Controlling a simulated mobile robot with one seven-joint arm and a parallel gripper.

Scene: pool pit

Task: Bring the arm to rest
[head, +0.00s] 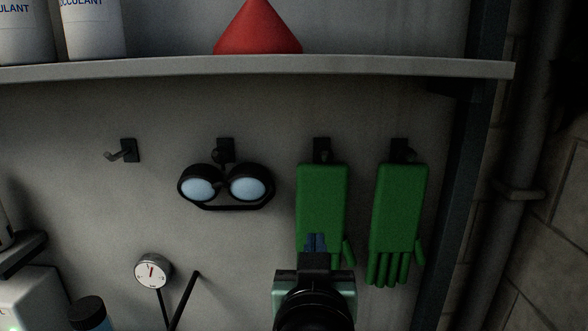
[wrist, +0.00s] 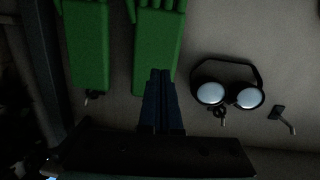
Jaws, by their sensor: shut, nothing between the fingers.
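My gripper (head: 316,243) is at the lower middle of the head view, in front of the lower part of the left green glove. Its blue fingers are together with nothing between them. In the wrist view the fingers (wrist: 161,76) point toward the wall and overlap the same green glove (wrist: 154,45). Whether they touch the glove, I cannot tell. The lower part of that glove is partly hidden behind my gripper in the head view.
Goggles (head: 225,187) and two gloves, the right one (head: 399,210) beside the left, hang on hooks. An empty hook (head: 123,151) is at left. A shelf (head: 400,67) above bears a red cone (head: 258,30) and white containers (head: 92,28). A gauge (head: 152,271) stands lower left.

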